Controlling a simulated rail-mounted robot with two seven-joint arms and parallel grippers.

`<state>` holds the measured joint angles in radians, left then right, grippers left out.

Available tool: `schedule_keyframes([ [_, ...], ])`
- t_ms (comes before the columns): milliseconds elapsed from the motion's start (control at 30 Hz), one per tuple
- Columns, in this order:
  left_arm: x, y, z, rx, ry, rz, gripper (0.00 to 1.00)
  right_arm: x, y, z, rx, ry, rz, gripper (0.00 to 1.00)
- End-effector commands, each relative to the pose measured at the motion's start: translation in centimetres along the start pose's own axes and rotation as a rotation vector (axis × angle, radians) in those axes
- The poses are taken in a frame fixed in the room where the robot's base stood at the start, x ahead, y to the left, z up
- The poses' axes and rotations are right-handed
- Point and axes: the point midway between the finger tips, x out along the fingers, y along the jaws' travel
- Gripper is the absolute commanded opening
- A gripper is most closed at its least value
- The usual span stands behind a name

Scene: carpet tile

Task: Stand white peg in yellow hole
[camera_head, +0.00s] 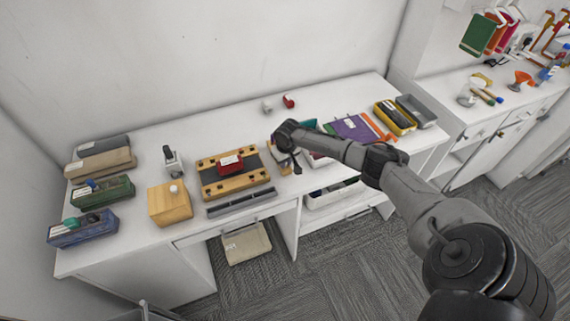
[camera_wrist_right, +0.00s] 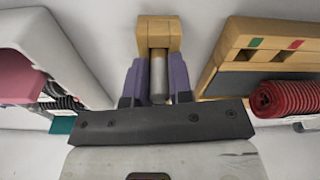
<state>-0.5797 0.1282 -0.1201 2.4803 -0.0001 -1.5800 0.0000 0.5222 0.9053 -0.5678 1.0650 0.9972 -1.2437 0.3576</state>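My right gripper (camera_head: 284,162) reaches down over the table, right of the wooden board (camera_head: 205,184); its fingertips are hard to see there. In the right wrist view, the purple fingers of the gripper (camera_wrist_right: 158,75) stand either side of a pale grey-white cylinder (camera_wrist_right: 158,78), which looks like the white peg. Its far end meets a small tan wooden block (camera_wrist_right: 158,32). I cannot tell whether the fingers press on it. The board (camera_wrist_right: 290,38) shows right, with square recesses marked green and red. No yellow hole can be made out. My left gripper is out of view.
A red ribbed roll (camera_wrist_right: 278,98) lies on the board's dark strip. A wooden cube (camera_head: 170,206) with a white knob stands left of the board. A grey bar (camera_head: 241,203) lies in front. A white bin (camera_wrist_right: 35,55) is close left of the gripper in the wrist view.

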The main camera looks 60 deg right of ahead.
Motion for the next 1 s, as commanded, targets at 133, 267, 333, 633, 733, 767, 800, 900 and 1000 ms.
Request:
schedule_keyframes([
  [133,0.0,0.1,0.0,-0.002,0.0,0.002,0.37,0.0,0.0,0.0,0.0,0.0,0.0,0.06],
  [267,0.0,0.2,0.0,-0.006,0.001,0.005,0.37,0.0,0.0,0.0,0.0,0.0,0.0,0.0],
  [333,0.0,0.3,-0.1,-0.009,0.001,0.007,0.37,0.0,0.0,0.0,0.0,0.0,0.0,0.0],
  [633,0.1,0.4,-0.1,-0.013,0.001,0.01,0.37,-0.5,0.0,-0.1,0.0,0.0,0.0,0.0],
  [733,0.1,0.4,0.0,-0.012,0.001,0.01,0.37,-1.4,0.0,-0.2,-0.001,0.001,0.0,0.0],
  [767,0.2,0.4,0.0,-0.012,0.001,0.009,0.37,-1.7,0.0,-0.2,-0.001,0.002,0.0,0.0],
  [800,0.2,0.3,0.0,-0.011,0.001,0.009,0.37,-2.2,0.0,-0.3,-0.001,0.002,0.0,0.0],
  [900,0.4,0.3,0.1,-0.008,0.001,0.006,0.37,-3.9,0.1,-0.5,-0.002,0.003,0.001,0.0],
  [1000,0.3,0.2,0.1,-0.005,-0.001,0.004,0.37,-5.1,1.3,0.8,-0.001,-0.001,0.005,0.0],
])
